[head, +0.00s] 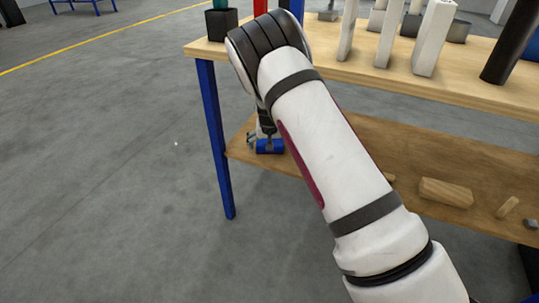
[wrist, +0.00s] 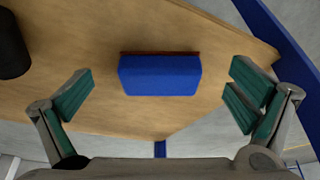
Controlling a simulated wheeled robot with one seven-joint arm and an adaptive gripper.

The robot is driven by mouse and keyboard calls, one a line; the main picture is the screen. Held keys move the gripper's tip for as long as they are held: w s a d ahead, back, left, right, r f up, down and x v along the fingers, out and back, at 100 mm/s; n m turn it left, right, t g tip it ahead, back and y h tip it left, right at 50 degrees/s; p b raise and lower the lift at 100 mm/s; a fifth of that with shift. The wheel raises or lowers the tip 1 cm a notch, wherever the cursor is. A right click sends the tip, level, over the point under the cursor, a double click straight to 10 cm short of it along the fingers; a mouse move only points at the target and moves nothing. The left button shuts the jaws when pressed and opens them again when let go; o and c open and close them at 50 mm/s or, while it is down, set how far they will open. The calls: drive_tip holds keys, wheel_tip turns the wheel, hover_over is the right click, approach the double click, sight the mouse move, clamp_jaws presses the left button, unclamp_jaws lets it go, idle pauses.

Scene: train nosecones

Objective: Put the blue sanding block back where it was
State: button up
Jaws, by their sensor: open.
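The blue sanding block (head: 270,146) lies on the lower wooden shelf (head: 405,160) of the workbench, near the shelf's left end. In the wrist view the blue sanding block (wrist: 160,75) lies flat, with a thin reddish-brown strip along its far edge. My gripper (head: 262,140) is at the block, partly hidden by my arm in the head view. In the wrist view my gripper (wrist: 158,95) is open, with green-padded fingers spread wide to the left and right of the block. Gaps show between the block and both fingers.
A dark cylindrical object (wrist: 12,45) stands on the shelf at left in the wrist view. A wooden block (head: 446,192) lies farther right on the lower shelf. The bench top (head: 350,65) above holds several white upright pieces. A blue leg (head: 213,140) stands at the left corner; floor left is clear.

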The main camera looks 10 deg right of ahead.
drive_tip(key=s+a+p, duration=0.1)
drive_tip(key=s, duration=0.6)
drive_tip(key=shift+s+a+p, duration=0.2)
drive_tip(key=shift+a+p, duration=0.2)
drive_tip(key=s+a+r+n+g+y, duration=0.1)
drive_tip(key=s+r+y, duration=0.1)
drive_tip(key=s+r, duration=0.95)
drive_tip(key=s+a+r+g+y, duration=0.1)
drive_tip(key=s+r, duration=0.7)
drive_tip(key=r, duration=0.6)
drive_tip(key=s+d+r, duration=0.1)
drive_tip(key=s+r, duration=0.1)
drive_tip(key=s, duration=0.8)
drive_tip(key=s+d+r+n+g+h, duration=0.1)
drive_tip(key=s+d+r, duration=0.1)
drive_tip(key=s, duration=0.9)
drive_tip(key=s+d+r+g, duration=0.1)
drive_tip(key=s+d+r, duration=0.1)
drive_tip(key=s, duration=0.8)
drive_tip(key=shift+s+r+n+h, duration=0.2)
drive_tip(key=shift+n+h, duration=0.1)
drive_tip(key=shift+h, duration=0.1)
